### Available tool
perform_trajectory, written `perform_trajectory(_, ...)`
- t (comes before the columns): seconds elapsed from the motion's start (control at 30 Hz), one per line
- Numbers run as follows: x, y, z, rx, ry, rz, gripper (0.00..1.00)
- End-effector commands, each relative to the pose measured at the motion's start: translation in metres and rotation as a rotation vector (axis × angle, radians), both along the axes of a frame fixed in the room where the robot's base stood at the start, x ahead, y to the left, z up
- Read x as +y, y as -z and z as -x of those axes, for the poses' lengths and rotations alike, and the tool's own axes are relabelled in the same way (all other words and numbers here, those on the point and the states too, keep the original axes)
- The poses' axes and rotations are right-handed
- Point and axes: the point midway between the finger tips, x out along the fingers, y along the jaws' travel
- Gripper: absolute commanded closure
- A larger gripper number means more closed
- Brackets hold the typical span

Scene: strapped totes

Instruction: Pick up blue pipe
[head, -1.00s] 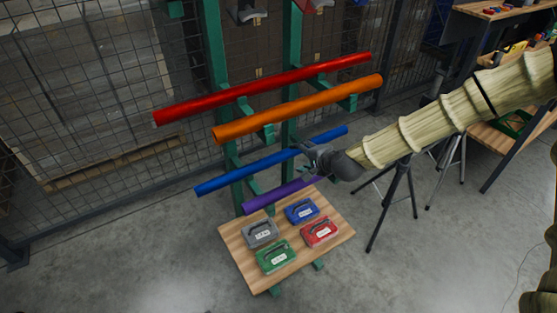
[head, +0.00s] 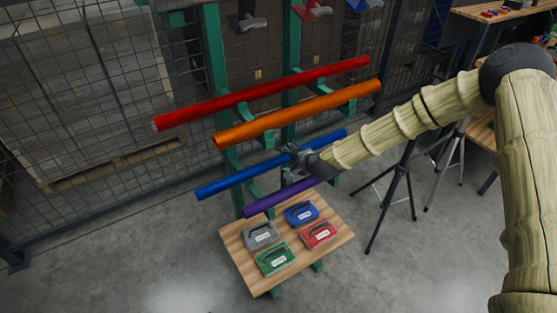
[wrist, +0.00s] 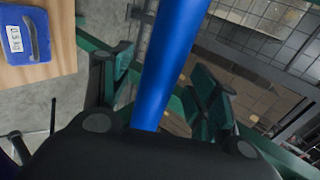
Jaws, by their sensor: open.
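The blue pipe (head: 242,178) lies across green rack arms, below the orange pipe and above the purple pipe in the head view. My gripper (head: 291,156) is at the pipe, right of its middle. In the wrist view the blue pipe (wrist: 168,70) runs between the two open fingers of my gripper (wrist: 162,95), with visible space on both sides. The near part of the pipe is hidden behind my gripper's body.
A red pipe (head: 262,93) and an orange pipe (head: 296,114) lie on the rack above. A purple pipe (head: 270,201) is just below. A wooden shelf (head: 240,262) holds several small cases. A black tripod (head: 388,205) stands to the right. Wire fencing (head: 90,100) is behind.

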Motion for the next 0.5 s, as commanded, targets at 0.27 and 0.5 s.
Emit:
perform_trajectory(0.27,0.0027,0.0037,-0.0039,0.0,-0.001,0.001,0.4)
perform_trajectory(0.5,0.0025,0.0035,-0.0038,0.0,-0.001,0.001,0.73)
